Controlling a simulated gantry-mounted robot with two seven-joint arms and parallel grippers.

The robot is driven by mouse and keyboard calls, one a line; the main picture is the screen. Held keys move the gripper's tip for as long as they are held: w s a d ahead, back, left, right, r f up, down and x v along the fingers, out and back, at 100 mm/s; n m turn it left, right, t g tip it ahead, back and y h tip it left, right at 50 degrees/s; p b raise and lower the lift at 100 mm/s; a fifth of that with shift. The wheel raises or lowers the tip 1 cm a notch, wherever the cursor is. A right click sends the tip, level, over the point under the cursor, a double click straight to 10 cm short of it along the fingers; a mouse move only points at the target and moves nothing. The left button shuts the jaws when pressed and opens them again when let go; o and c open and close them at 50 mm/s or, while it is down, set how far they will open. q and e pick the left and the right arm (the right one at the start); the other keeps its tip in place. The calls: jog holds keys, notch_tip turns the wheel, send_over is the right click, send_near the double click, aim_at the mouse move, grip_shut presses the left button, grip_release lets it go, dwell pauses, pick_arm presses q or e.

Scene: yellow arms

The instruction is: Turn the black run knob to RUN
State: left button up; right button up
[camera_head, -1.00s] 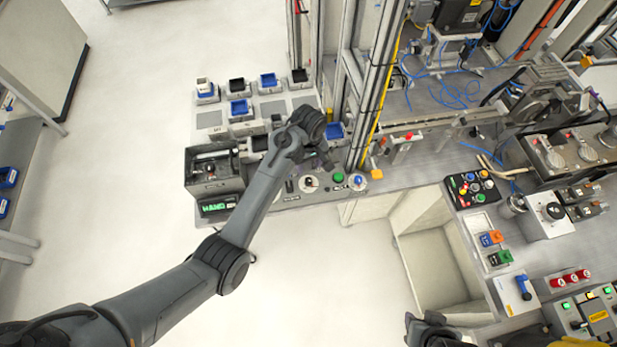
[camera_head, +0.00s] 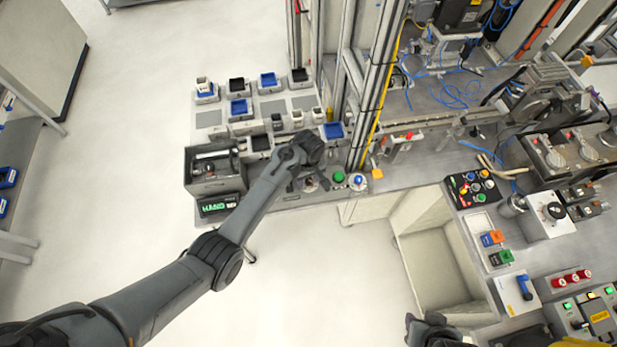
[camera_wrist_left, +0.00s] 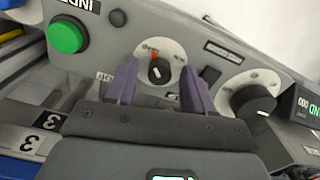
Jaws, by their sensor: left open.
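A small black knob (camera_wrist_left: 158,72) with a red mark sits on a round pale dial plate in the left wrist view. I cannot read its label clearly. My left gripper (camera_wrist_left: 160,88) is open, its two purple fingers standing on either side of this knob with a gap to each side. In the head view my left gripper (camera_head: 306,183) is over the front panel, and its wrist and fingers partly hide the dial there. A dark part of my right arm shows at the bottom edge of the head view; its fingers cannot be made out.
A green button (camera_wrist_left: 67,37), a small black knob (camera_wrist_left: 117,18) and a larger black knob (camera_wrist_left: 253,103) share the panel. A box with a green display (camera_head: 217,206) stands left of the arm. Several small bins lie behind; a metal upright (camera_head: 376,90) rises at the right.

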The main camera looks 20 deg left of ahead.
pick_arm(q)
grip_shut()
jog(key=shift+r, duration=0.1)
